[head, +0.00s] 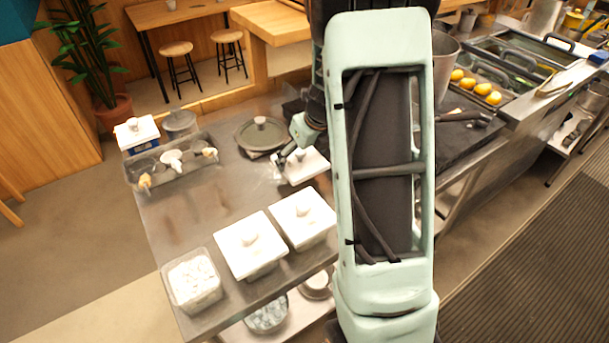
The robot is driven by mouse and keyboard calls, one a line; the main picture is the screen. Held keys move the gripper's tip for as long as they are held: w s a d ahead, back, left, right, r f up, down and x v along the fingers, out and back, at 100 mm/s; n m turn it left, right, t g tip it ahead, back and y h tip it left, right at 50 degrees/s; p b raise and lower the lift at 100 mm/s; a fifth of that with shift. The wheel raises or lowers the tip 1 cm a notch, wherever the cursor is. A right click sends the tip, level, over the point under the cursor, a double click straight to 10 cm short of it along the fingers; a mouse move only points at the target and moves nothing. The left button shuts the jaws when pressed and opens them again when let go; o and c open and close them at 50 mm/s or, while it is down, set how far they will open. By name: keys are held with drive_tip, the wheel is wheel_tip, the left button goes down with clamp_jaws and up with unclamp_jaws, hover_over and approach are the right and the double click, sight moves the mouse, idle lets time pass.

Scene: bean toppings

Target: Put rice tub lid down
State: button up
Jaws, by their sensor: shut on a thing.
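A white square lid (309,172) with a small knob is at my gripper (286,158), over the right part of the steel counter (185,222). My gripper is shut on the lid, near its left side and knob. The lid looks nearly level; I cannot tell whether it touches the counter. My arm hides what lies right of it. An open clear tub (193,282) with white contents stands at the counter's front left corner; I cannot tell for certain whether it is the rice tub.
Two white lidded tubs (250,246) (303,217) stand right of the open tub. A dark round lid (261,133) lies behind my gripper. A condiment rack (172,168) and a blue-and-white tub (137,133) stand at the back left. The counter's middle is clear.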

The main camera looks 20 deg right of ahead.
sight(304, 165)
drive_tip(key=shift+f+b, duration=0.6)
drive_tip(key=shift+f, duration=2.2)
drive_tip(key=shift+f, duration=0.2)
drive_tip(key=o, duration=1)
drive_tip(key=shift+s+r, duration=0.1)
drive_tip(key=shift+r, duration=0.45)
drive_tip(key=p+v, duration=0.2)
drive_tip(key=v, duration=0.9)
drive_tip(key=shift+s+d+r+p, duration=0.1)
drive_tip(key=shift+r+p, duration=0.05)
drive_tip(key=shift+p, duration=0.2)
